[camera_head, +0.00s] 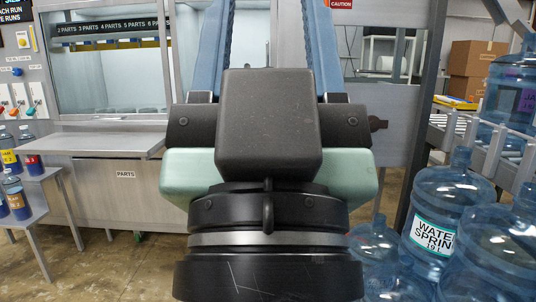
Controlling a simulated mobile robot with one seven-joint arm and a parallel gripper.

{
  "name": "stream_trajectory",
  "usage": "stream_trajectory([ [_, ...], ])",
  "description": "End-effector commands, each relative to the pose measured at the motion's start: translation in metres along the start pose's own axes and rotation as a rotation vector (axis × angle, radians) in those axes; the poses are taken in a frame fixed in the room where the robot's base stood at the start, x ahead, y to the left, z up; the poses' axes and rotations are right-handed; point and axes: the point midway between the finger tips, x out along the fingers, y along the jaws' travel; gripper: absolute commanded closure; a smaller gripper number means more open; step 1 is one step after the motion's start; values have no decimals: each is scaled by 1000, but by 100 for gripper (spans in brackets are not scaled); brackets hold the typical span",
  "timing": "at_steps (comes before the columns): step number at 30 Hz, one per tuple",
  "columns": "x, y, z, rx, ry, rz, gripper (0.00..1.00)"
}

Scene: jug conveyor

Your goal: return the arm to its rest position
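My own arm fills the middle of the head view, with dark joint housings and pale green covers close to the camera. Its blue links run upward out of the top of the picture. My gripper is not in view, so I cannot see its fingers or anything it may hold.
Large blue water jugs (448,205) stand close on the right, below a roller conveyor (487,140). A metal bench marked PARTS (108,144) stands at the left before a windowed cabinet (110,65). A small side table (28,212) holds several bottles. Floor shows at lower left.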

Motion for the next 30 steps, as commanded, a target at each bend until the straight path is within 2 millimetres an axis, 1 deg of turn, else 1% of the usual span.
stream_trajectory([
  [1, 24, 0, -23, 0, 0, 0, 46],
  [27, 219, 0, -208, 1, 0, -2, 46],
  [30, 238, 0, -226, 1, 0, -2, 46],
])
